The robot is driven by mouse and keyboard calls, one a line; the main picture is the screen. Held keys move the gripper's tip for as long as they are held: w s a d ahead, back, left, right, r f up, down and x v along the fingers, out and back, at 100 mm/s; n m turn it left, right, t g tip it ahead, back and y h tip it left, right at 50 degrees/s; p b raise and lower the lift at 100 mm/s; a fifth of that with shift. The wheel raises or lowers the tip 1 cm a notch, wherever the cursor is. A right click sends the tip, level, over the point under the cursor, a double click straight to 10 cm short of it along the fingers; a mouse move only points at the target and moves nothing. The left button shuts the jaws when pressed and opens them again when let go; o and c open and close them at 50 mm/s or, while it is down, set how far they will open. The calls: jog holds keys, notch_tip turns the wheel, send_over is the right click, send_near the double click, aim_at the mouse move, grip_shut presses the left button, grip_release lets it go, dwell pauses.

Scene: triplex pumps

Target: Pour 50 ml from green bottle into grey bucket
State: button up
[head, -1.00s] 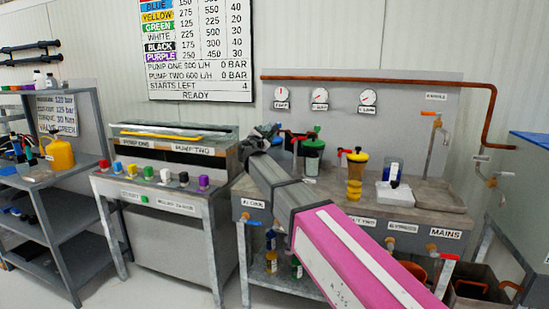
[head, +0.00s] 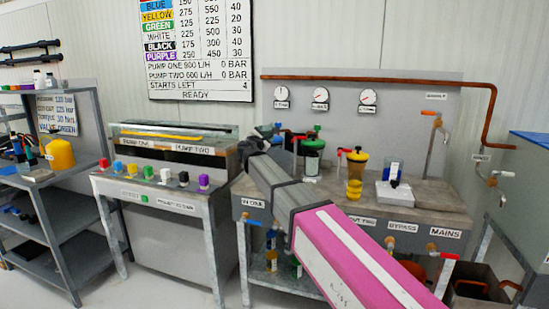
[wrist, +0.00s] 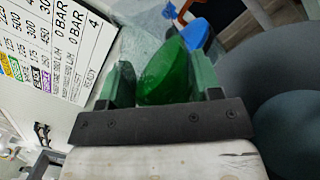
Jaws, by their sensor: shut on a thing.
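My gripper (wrist: 160,90) is shut on a green object that looks like the green bottle (wrist: 165,75), seen between its two fingers in the wrist view. In the head view my gripper (head: 262,138) is above the left end of the pump bench, at the end of my pink and grey arm; the bottle cannot be made out there. I cannot pick out a grey bucket with certainty in either view.
The bench (head: 445,200) carries a green-topped jar (head: 312,158), a yellow-brown container (head: 356,168) and a white box (head: 393,194). A copper pipe (head: 380,81) runs along the back panel. A button console (head: 155,188) stands to the left. A blue object (wrist: 195,33) shows beyond the fingers.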

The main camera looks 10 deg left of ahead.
jog(key=shift+a+r+m+p, duration=0.25)
jog(key=shift+r+m, duration=0.2)
jog(key=shift+m, duration=0.55)
dwell(1.8)
jog(key=shift+w+a+f+m+h+p, duration=0.1)
jog(key=shift+f+m+h+p, duration=0.25)
jog(key=shift+m, duration=0.7)
jog(key=shift+a+f+m+h+p, duration=0.1)
jog(key=shift+f+m+h+p, duration=0.2)
jog(key=shift+m, duration=0.75)
dwell(3.1)
